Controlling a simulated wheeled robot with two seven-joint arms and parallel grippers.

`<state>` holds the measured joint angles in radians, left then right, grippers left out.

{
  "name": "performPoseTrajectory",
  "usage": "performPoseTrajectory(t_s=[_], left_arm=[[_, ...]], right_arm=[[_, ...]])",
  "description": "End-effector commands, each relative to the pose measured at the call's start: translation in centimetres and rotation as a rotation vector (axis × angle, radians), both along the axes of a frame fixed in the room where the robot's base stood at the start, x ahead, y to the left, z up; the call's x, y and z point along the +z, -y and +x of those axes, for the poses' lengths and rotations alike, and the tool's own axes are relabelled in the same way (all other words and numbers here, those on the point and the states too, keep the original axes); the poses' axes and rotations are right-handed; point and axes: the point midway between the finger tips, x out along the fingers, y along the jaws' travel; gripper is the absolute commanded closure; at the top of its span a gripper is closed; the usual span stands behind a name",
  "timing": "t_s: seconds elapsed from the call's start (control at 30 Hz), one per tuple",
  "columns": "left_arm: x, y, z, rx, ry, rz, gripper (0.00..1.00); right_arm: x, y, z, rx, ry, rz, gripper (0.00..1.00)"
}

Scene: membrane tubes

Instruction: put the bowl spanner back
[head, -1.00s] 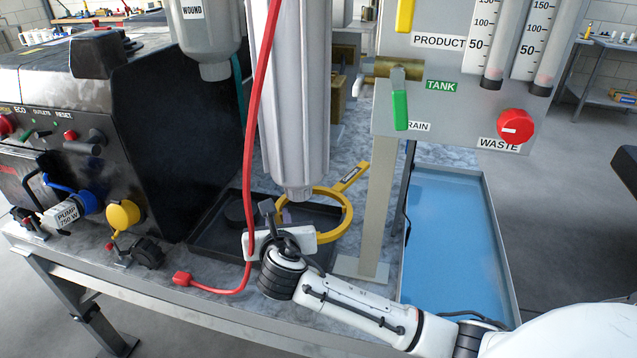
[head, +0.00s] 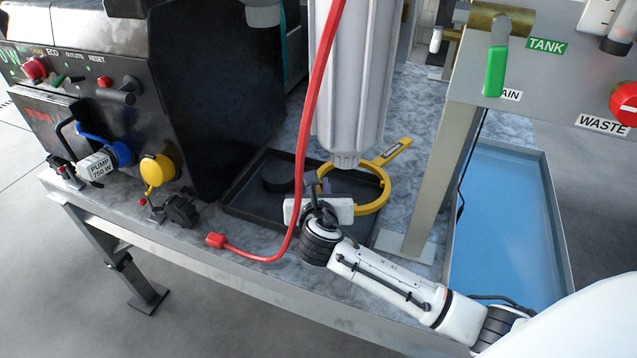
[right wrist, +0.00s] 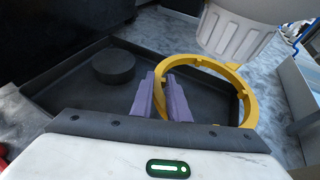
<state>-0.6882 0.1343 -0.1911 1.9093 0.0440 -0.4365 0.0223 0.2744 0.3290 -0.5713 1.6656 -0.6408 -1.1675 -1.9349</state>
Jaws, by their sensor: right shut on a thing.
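The bowl spanner is yellow, with a ring (head: 385,197) and a flat handle that points to the back right in the head view. My right gripper (head: 321,187) is shut on the left side of the ring. In the right wrist view the purple fingers (right wrist: 164,97) close on the ring (right wrist: 244,98). The spanner is at the right end of a black tray (head: 240,200), beneath a grey filter bowl (head: 352,90). I cannot tell whether it rests on the tray or hangs just above it. My left gripper is not in view.
A round black piece (head: 279,178) lies in the tray. A red hose (head: 312,120) hangs in front of the bowl, its end on the bench (head: 180,222). A grey post (head: 432,175) and a blue basin (head: 505,225) stand right. A black machine (head: 205,90) stands left.

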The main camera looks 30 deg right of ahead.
Motion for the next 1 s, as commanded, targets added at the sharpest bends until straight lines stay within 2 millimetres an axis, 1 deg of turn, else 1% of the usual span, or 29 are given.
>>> performPoseTrajectory(t_s=[0.03, 0.1, 0.57, 1.0], left_arm=[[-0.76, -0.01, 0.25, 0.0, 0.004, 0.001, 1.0], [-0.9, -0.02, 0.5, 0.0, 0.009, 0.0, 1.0], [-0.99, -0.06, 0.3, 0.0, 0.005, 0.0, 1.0], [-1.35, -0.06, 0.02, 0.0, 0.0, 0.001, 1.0]], right_arm=[[-0.62, 0.01, 0.05, 0.0, 0.002, 0.0, 1.0], [-0.75, 0.01, 0.06, 0.0, 0.003, -0.001, 1.0], [-0.67, 0.0, 0.06, 0.0, 0.003, -0.001, 1.0], [-1.51, 0.0, 0.05, 0.0, 0.001, -0.002, 1.0]])
